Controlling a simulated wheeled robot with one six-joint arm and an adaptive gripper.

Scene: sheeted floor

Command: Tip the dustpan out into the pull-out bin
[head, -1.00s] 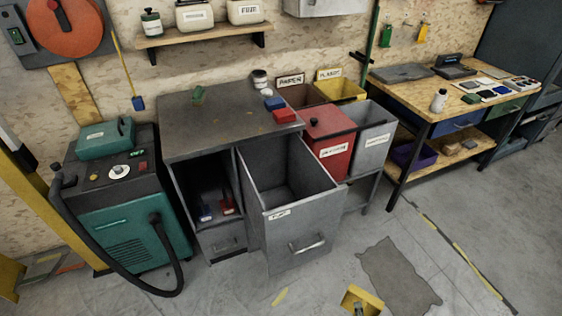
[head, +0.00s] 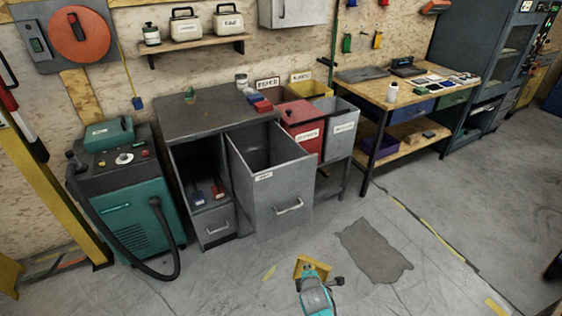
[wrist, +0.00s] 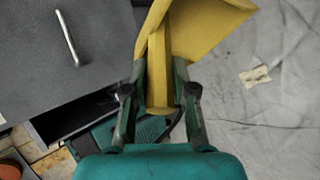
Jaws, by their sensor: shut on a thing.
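The yellow dustpan (head: 311,265) is low in the head view, in front of the pull-out bin and to the right of its handle. My gripper (wrist: 161,72) is shut on the dustpan's handle, which runs between its two fingers in the wrist view. The pan (wrist: 208,28) reaches up and right there. I cannot see what lies in it. The grey pull-out bin (head: 275,195) stands out from the cabinet with its top open and its inside dark. A grey front with a bar handle (wrist: 62,70), apparently the bin's, is at the left of the wrist view. Dustpan and bin are apart.
The bench top (head: 205,113) is behind the bin. A red bin (head: 308,137) and a grey bin (head: 343,135) stand to its right. A teal machine (head: 130,215) with a hose is on the left. The floor in front is open, with a dark flat patch (head: 372,250).

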